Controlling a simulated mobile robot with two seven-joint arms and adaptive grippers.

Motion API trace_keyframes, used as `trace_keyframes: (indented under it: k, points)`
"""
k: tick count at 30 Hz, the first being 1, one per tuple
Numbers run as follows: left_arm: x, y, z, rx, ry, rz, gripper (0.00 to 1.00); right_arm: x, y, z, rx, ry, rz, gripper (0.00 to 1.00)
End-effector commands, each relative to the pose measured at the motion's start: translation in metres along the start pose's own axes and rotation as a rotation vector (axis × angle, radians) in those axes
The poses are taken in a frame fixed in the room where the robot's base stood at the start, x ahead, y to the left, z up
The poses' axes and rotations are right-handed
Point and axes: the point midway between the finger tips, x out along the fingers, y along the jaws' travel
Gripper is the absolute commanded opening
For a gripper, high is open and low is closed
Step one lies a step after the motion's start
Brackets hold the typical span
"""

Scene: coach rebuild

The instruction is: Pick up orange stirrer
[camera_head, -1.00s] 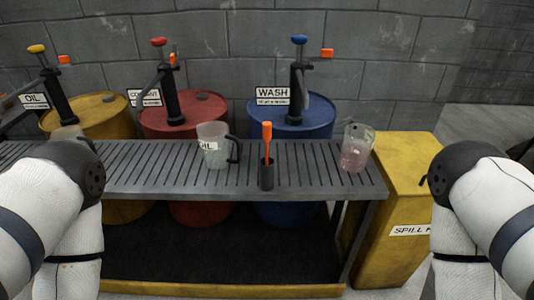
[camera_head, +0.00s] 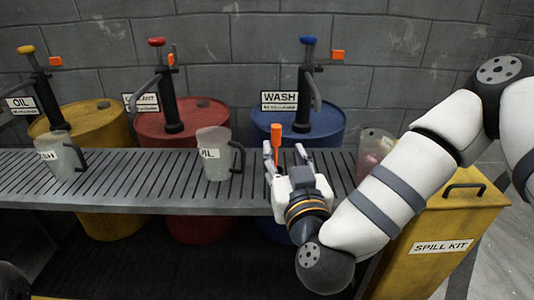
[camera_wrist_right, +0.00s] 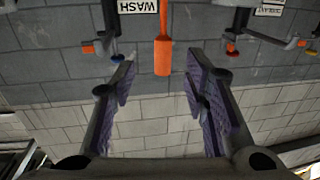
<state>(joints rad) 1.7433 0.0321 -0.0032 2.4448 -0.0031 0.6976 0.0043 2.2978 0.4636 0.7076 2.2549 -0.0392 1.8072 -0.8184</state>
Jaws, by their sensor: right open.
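The orange stirrer (camera_head: 276,136) stands upright on the slatted metal bench, its lower part and black holder hidden by my right gripper. My right gripper (camera_head: 284,160) is open and empty, its fingers pointing away from me at the stirrer. In the right wrist view, which is upside down, the stirrer (camera_wrist_right: 163,50) shows in the gap between the two spread fingertips (camera_wrist_right: 158,68). No finger visibly touches it. My left gripper is not in view.
The bench (camera_head: 130,207) carries a jug (camera_head: 217,165) left of the stirrer, another jug (camera_head: 62,160) further left, and a beaker (camera_head: 370,148) with pink liquid, partly behind my right arm. Pump drums stand behind. A yellow spill kit box (camera_head: 450,225) is at right.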

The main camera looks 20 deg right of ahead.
Motion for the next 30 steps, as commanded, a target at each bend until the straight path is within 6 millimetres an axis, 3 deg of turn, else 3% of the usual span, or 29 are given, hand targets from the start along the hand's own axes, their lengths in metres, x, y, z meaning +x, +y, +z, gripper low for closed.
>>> trace_keyframes:
  k: [12, 20, 25, 30]
  points:
    - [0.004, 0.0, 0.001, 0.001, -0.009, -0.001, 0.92, 0.066, -0.003, -0.004, 0.0, -0.005, -0.001, 0.41]
    - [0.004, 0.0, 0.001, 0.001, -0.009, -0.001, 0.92, 0.072, -0.004, -0.005, 0.0, -0.004, -0.004, 0.41]
    - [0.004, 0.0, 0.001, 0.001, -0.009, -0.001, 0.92, 0.072, -0.004, -0.005, 0.0, -0.004, -0.004, 0.05]
    - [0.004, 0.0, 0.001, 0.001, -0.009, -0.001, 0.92, 0.071, -0.004, -0.005, 0.0, -0.004, -0.004, 0.02]
